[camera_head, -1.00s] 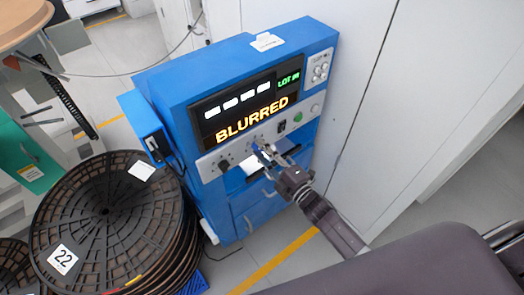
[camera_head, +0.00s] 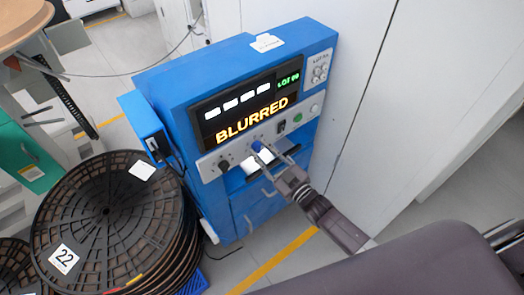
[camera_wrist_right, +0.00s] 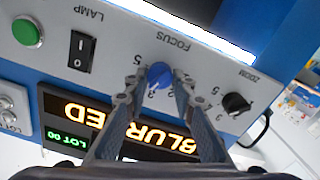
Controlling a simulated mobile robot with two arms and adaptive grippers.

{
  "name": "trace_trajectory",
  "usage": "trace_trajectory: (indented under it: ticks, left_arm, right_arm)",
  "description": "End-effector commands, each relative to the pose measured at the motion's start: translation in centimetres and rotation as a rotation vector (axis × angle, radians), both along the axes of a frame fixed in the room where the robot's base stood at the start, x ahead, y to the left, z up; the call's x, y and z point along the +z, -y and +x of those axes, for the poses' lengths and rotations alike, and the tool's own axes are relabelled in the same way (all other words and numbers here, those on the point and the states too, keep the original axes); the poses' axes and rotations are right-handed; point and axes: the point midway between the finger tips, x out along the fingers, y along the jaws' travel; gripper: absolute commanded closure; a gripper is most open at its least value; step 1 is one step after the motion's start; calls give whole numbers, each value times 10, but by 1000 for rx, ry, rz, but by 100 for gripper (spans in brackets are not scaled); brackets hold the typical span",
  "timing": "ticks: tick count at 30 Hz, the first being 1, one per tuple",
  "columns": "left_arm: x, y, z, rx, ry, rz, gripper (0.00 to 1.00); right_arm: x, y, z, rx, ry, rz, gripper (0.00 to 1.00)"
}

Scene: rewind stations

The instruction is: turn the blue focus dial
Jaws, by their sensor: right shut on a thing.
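The blue focus dial (camera_head: 257,146) sits on the grey control strip (camera_head: 232,158) of the blue station, below the display. In the right wrist view the dial (camera_wrist_right: 159,74) is under the FOCUS label, with numbers around it. My right gripper (camera_head: 264,155) reaches it from the lower right. In the wrist view its two fingers (camera_wrist_right: 157,88) are on either side of the dial, shut on it. The display (camera_head: 250,119) reads BLURRED in orange, with a green lot label beside it. My left gripper is not in view.
A black zoom knob (camera_wrist_right: 236,104) and a black lamp switch (camera_wrist_right: 80,50) flank the dial. A green button (camera_wrist_right: 27,33) is beyond the switch. Stacked black reels (camera_head: 108,215) stand left of the station. A white wall panel (camera_head: 375,130) is close on the right.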

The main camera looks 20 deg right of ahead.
Motion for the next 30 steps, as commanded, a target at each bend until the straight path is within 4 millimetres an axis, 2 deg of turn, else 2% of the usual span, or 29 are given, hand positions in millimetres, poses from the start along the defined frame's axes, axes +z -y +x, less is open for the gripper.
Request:
trace_trajectory:
  ticks: [30]
  left_arm:
    - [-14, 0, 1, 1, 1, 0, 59]
  right_arm:
    - [-4, 1, -1, 0, -333, 902, 100]
